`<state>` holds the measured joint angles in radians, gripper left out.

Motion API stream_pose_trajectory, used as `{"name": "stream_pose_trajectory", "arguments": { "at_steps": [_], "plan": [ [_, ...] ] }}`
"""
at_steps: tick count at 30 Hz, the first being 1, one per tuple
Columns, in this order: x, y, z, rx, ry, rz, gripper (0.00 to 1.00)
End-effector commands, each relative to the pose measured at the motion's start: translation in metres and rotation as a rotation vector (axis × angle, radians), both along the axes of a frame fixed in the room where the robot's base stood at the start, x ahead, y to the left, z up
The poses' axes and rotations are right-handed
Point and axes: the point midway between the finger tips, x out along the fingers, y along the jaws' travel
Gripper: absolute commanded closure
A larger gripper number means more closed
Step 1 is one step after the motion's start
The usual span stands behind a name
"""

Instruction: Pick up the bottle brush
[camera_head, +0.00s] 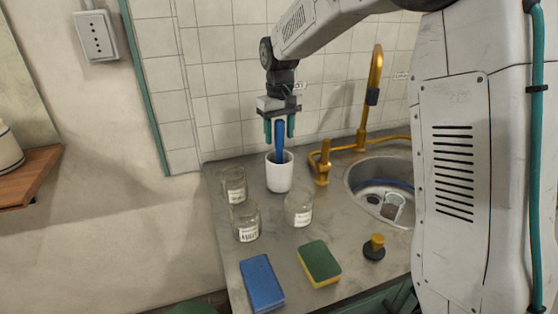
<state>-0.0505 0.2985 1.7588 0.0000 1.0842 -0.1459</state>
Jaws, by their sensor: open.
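A blue handle, which looks like the bottle brush (279,145), stands upright in a white cup (279,176) on the counter. Its lower end is hidden inside the cup. My gripper (279,130) points straight down above the cup, with its two teal fingers on either side of the blue handle. The fingers look apart from the handle, with a narrow gap on each side. The top of the handle reaches up between the fingers near the palm.
Several labelled glass jars (246,222) stand left and in front of the cup. A blue sponge (262,284) and a green-yellow sponge (319,263) lie at the front. A brass faucet (372,92), a sink (357,174) and a black stopper (374,252) are to the right. A tiled wall is behind.

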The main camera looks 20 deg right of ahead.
Motion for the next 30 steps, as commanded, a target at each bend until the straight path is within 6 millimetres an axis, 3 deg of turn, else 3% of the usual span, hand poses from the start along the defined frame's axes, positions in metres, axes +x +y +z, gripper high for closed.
{"name": "stream_pose_trajectory", "arguments": {
  "at_steps": [4, 9, 22, 26, 30],
  "plan": [
    [0.0, 0.0, 0.0, 0.0, 0.0, 0.0, 0.52],
    [0.0, 0.0, 0.0, 0.0, 0.0, 0.0, 0.97],
    [0.0, 0.0, 0.007, 0.0, -0.002, 0.0, 0.97],
    [0.001, 0.0, 0.021, 0.001, -0.003, 0.0, 0.97],
    [0.001, 0.0, 0.048, 0.0, -0.005, 0.0, 0.97]
  ]
}}
